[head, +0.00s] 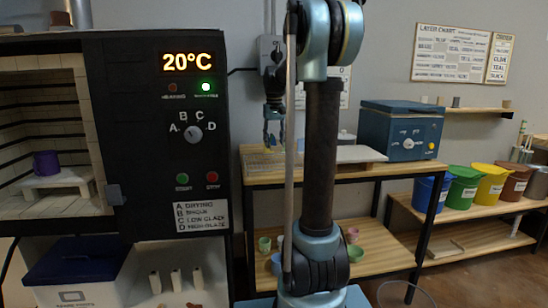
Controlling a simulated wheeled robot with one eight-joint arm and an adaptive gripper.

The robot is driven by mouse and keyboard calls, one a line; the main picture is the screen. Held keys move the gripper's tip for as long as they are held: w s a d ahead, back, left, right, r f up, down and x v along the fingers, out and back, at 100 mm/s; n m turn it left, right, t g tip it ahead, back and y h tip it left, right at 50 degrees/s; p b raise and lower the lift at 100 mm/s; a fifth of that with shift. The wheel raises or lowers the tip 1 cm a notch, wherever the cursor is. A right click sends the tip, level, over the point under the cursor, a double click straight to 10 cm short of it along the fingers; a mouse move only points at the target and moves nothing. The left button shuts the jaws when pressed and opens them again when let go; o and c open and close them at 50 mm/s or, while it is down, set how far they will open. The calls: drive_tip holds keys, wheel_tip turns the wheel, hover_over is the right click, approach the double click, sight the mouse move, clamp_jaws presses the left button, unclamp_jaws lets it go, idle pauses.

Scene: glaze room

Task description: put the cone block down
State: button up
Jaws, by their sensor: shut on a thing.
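My gripper (273,132) hangs fingers down, a little above the left part of the wooden workbench (372,173), behind my arm's upright links. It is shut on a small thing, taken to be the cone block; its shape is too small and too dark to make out. Below the gripper, a pale wire rack or tray (262,163) lies on the bench top. I cannot tell whether the held thing touches it.
The kiln (160,120) stands open at left, showing 20°C, with a purple pot (46,163) on its shelf. A white board (358,154) and a blue box with dials (403,130) occupy the bench's right. Coloured buckets (490,184) stand farther right. Small cups sit on the lower shelf.

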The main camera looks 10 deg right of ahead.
sight(275, 161)
drive_tip(key=shift+f, duration=2.85)
drive_tip(key=o, duration=1.1)
wheel_tip(275, 161, up, 12)
drive_tip(key=shift+s+r, duration=0.1)
